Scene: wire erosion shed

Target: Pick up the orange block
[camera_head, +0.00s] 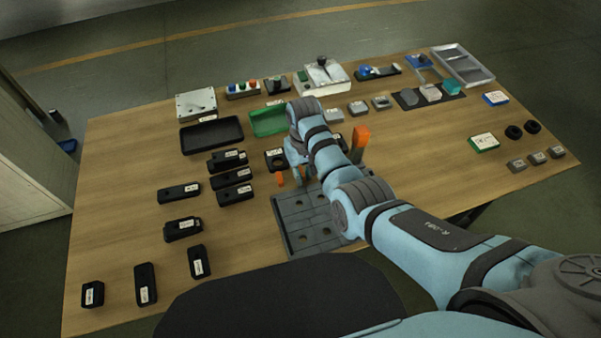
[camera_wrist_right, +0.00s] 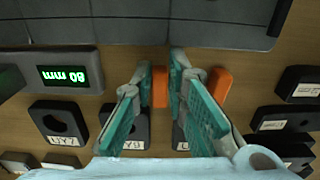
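My right gripper (camera_head: 297,168) hangs over the table at the back edge of a grey tray. Its fingers are apart in the right wrist view (camera_wrist_right: 163,70). Orange (camera_wrist_right: 160,88) shows in the gap between them and also beyond one finger (camera_wrist_right: 218,86), at the same height. I cannot tell whether this is one orange block part-hidden by the finger, or two. In the head view small orange parts show at either side of the fingers (camera_head: 281,179). A taller, tilted orange piece (camera_head: 360,143) shows right of my arm. My left gripper is out of view.
The grey tray (camera_head: 290,240) lies just in front of the gripper. Labelled black blocks (camera_head: 180,193) stand to the left. A green tray (camera_head: 268,122) and black tray (camera_head: 212,134) lie behind. A green display (camera_wrist_right: 65,77) shows in the wrist view.

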